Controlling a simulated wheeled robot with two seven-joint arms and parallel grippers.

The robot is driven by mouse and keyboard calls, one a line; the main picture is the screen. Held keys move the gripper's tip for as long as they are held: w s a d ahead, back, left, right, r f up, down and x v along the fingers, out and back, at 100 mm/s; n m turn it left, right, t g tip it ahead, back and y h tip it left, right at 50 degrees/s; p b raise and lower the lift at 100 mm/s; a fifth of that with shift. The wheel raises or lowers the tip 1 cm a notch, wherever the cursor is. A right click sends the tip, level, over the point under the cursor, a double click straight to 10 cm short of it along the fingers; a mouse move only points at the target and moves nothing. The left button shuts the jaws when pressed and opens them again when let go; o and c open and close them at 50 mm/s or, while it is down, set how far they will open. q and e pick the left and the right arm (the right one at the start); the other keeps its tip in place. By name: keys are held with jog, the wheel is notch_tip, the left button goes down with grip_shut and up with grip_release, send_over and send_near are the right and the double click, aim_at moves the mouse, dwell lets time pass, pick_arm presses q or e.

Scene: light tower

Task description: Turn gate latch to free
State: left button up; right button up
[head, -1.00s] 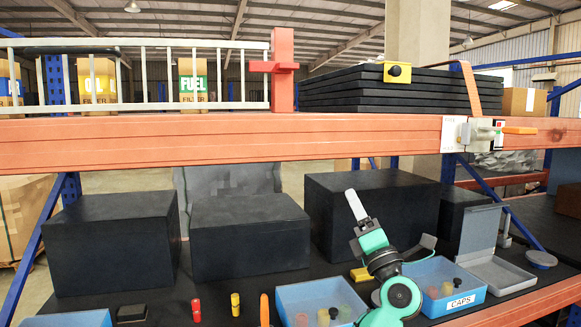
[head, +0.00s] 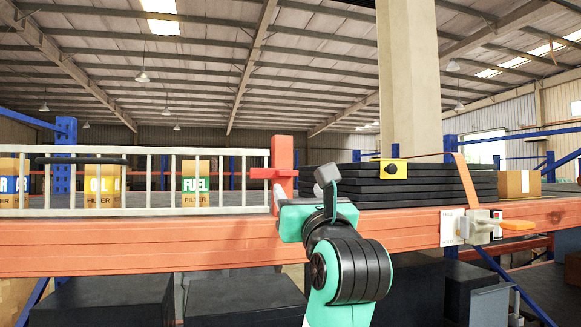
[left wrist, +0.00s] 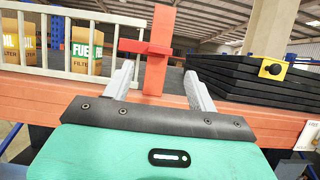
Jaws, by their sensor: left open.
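A red post (head: 282,158) with a short red crossbar (head: 270,173) stands at the right end of the white barred gate (head: 150,210) on the orange shelf beam. The crossbar lies level across the post and also shows in the left wrist view (left wrist: 137,46). My left gripper (head: 322,184) is raised at beam height, just in front of the post. In the left wrist view its two fingers (left wrist: 160,78) are apart, one to each side of the post's lower part, with nothing held. I cannot tell how far the post is beyond the fingertips. My right gripper is not in view.
Filter cartons (head: 195,185) stand behind the gate. Black stacked panels (head: 430,187) with a yellow fitting (head: 393,169) lie right of the post. An orange strap (head: 466,182) runs down to a grey bracket with an orange handle (head: 517,225) on the beam. Dark boxes sit below.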

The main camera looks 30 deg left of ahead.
aim_at(289, 176)
pick_arm(q)
jog(key=p+x, duration=0.2)
jog(key=x, duration=0.4)
jog(key=shift+r+p, duration=0.1)
jog(key=shift+p, duration=0.2)
jog(key=shift+w+a+r, duration=0.1)
jog(key=shift+w+a, duration=0.3)
jog(key=shift+a, duration=0.1)
jog(key=shift+c, duration=0.7)
grip_shut()
